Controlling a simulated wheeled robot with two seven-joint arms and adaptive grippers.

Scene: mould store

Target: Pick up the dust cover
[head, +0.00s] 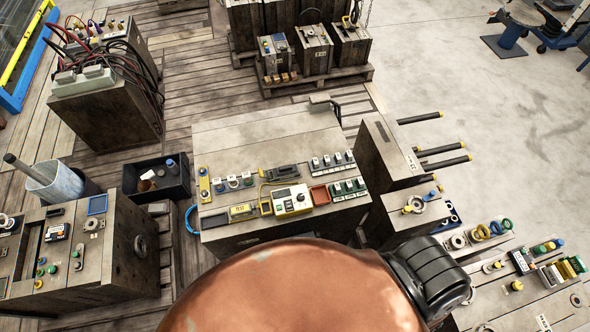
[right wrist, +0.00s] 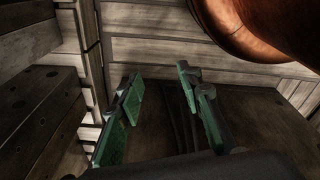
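A large copper-coloured rounded shell (head: 300,290) with a few pale worn patches fills the bottom of the head view, close to the camera. It may be the dust cover; I cannot tell for sure. A curved copper rim also shows at the top right of the right wrist view (right wrist: 265,28). My right gripper (right wrist: 160,80) has its two green-padded fingers apart, with nothing between them. It is below and left of that rim, apart from it in the picture. My left gripper is not in view. What supports the shell is hidden.
Behind the shell stands a wooden block table (head: 255,135) with switches and a yellow control box (head: 292,201). A black bin (head: 156,179) and a left bench (head: 125,250) stand left. A right bench (head: 540,300) holds small parts. Dark bars (head: 445,163) jut out at right.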

